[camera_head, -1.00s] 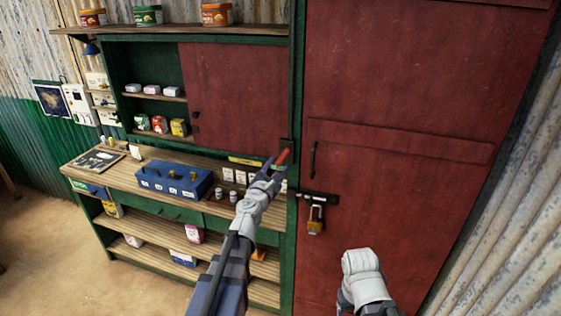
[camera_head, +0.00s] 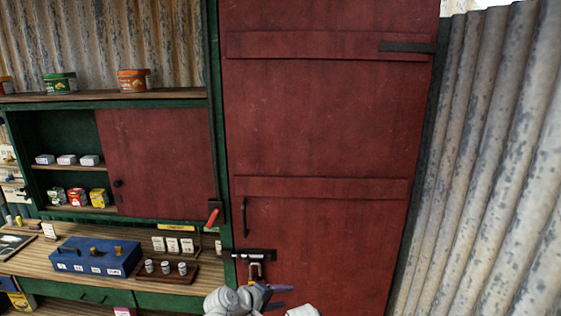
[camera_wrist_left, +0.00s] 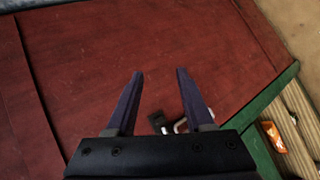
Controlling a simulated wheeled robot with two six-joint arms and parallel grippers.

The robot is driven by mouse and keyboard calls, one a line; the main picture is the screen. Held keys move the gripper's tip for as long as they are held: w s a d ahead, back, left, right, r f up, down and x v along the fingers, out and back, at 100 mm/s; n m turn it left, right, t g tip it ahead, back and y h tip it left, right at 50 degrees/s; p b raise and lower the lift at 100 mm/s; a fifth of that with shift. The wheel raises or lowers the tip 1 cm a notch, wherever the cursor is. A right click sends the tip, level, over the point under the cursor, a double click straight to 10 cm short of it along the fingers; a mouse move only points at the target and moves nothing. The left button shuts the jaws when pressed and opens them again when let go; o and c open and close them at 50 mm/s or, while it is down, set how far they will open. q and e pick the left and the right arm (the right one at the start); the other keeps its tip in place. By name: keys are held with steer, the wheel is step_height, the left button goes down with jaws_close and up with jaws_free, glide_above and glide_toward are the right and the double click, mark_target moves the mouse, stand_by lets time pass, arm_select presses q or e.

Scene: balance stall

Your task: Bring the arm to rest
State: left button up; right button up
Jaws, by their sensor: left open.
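My left gripper (camera_head: 281,295) is low in the head view, in front of the red door (camera_head: 320,130). Its two purple fingers are apart with nothing between them, as the left wrist view (camera_wrist_left: 160,75) shows. The brass padlock (camera_head: 255,270) hangs from the black bolt (camera_head: 250,255) just above the gripper and is partly hidden by it. The red-handled lever (camera_head: 213,217) is on the post left of the door, apart from the gripper. A white piece of my right arm shows at the bottom edge; its gripper is out of view.
A sliding red panel (camera_head: 155,160) covers part of the shelf. A corrugated wall (camera_head: 490,170) stands at right.

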arm_select(q)
steer(key=s+d+f+m+g+y, duration=0.1)
steer(key=s+f+m+g+y, duration=0.2)
steer(key=s+f+m+g, duration=0.35)
steer(key=s+a+f+m+g+y, duration=0.1)
steer(key=s+a+f+m+y, duration=0.1)
steer(key=s, duration=0.3)
steer(key=s+a+f+m+g+y, duration=0.1)
steer(key=s+a+f+m+y, duration=0.1)
steer(key=s+a+m+y, duration=0.2)
steer(key=shift+s+a+f+b, duration=0.2)
steer(key=shift+s+b, duration=0.2)
steer(key=shift+s, duration=0.9)
